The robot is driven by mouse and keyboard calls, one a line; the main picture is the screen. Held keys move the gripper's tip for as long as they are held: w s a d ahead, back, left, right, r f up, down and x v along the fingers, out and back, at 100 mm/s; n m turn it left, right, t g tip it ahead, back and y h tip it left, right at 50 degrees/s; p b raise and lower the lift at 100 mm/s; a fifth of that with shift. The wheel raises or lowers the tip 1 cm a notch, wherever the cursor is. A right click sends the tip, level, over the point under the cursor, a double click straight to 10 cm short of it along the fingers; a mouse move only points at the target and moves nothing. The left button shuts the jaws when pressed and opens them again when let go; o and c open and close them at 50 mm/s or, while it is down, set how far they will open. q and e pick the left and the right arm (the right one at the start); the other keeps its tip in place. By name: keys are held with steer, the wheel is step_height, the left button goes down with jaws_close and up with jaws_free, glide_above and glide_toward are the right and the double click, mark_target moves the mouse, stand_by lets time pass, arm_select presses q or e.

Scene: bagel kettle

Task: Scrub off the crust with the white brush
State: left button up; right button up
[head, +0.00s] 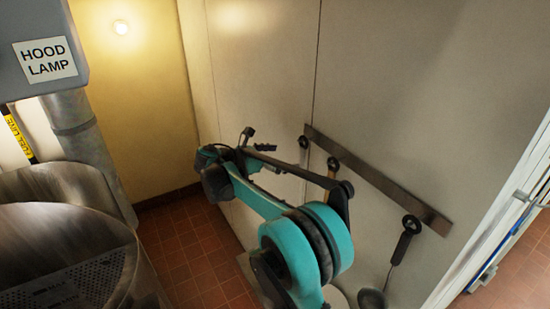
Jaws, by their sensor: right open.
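My right arm, teal and black, reaches up from the bottom middle toward the corner by the wall. Its gripper (256,141) seems to be at the far end, with dark fingers spread apart and nothing seen between them. It is in front of the wall, left of the tool rack (385,183). A large steel kettle (65,225) stands at the lower left, with a perforated metal part (70,285) inside. I cannot make out a white brush or any crust. My left gripper is not in view.
Several tools hang from the rack, including a black-handled one (405,240) with a dark round head. My arm partly hides the others. A doorway edge (490,235) is at right. Tiled floor (190,250) shows between.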

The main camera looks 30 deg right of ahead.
mark_target(301, 154)
steer(key=b+x, duration=0.1)
steer(key=x, duration=0.6)
steer(key=shift+d+f, duration=0.1)
steer(key=shift+d, duration=0.1)
jaws_close()
stand_by(0.6)
steer(key=shift+r, duration=0.6)
steer(key=shift+a, duration=0.2)
